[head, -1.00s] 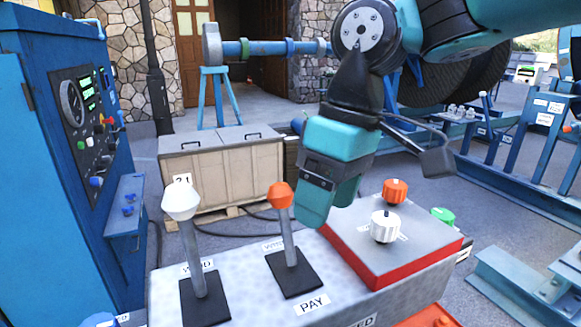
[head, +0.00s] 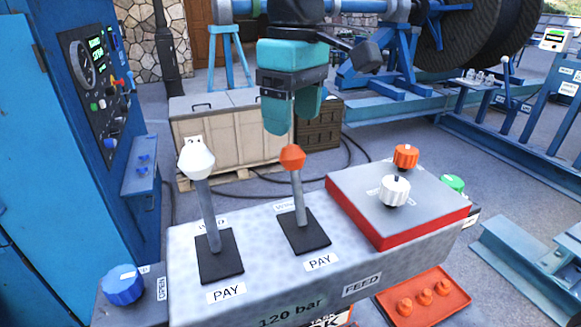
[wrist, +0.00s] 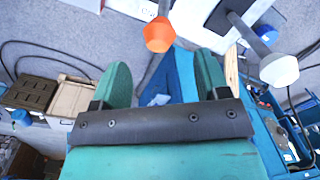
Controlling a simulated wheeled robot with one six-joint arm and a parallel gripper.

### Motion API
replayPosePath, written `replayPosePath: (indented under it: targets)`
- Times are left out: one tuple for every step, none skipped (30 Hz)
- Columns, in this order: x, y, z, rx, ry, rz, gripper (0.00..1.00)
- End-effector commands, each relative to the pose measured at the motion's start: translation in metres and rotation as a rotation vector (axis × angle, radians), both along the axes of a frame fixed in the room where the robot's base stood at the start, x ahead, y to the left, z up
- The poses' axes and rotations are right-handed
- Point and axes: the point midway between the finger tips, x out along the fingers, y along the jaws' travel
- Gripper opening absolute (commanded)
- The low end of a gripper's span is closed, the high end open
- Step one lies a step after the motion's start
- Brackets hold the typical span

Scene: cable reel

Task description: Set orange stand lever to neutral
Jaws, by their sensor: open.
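The orange stand lever (head: 292,157) has an orange knob on a grey stem and stands in a black base plate on the grey stand (head: 190,260), between WIND and PAY labels. Its stem leans slightly. The knob also shows in the wrist view (wrist: 159,34), beyond the fingertips. My gripper (head: 290,125) hangs just above and behind the knob in the head view, its fingers pointing down. In the wrist view its two teal fingers (wrist: 162,75) are spread apart with nothing between them. I cannot tell the exact gap to the knob.
A white-knobbed lever (head: 196,158) stands to the left on the same stand. A red-edged box (head: 400,224) with orange and white knobs sits to the right. A blue control cabinet (head: 50,180) is at far left, and a wooden crate (head: 225,150) stands behind.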

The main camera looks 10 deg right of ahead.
Motion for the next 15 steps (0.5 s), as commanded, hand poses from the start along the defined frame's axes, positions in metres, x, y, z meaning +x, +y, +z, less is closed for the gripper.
replayPosePath:
  targets:
    - [-0.001,0.000,-0.011,-0.003,0.006,-0.001,0.69]
    - [-0.002,0.000,-0.017,-0.004,0.006,0.000,0.69]
    - [-0.002,0.000,-0.025,-0.004,0.006,-0.001,0.69]
    - [-0.002,0.000,-0.031,-0.004,0.005,-0.002,0.69]
    - [-0.002,0.001,-0.036,-0.003,0.004,-0.001,0.69]
    - [-0.003,0.001,-0.043,-0.003,0.004,0.000,0.69]
    - [-0.003,0.001,-0.048,-0.004,0.003,0.000,0.69]
    - [-0.003,0.001,-0.052,-0.004,0.003,-0.001,0.69]
    - [-0.003,0.001,-0.057,-0.003,0.003,-0.001,0.69]
    - [-0.003,0.002,-0.061,-0.003,0.003,-0.001,0.69]
    - [-0.003,0.002,-0.064,-0.003,0.003,-0.001,0.69]
    - [-0.003,0.002,-0.067,-0.002,0.002,-0.001,0.69]
    - [-0.003,0.002,-0.069,-0.001,0.001,-0.001,0.69]
    - [-0.003,0.002,-0.070,-0.001,0.001,-0.001,0.69]
    - [-0.003,0.002,-0.072,-0.001,0.001,-0.001,0.69]
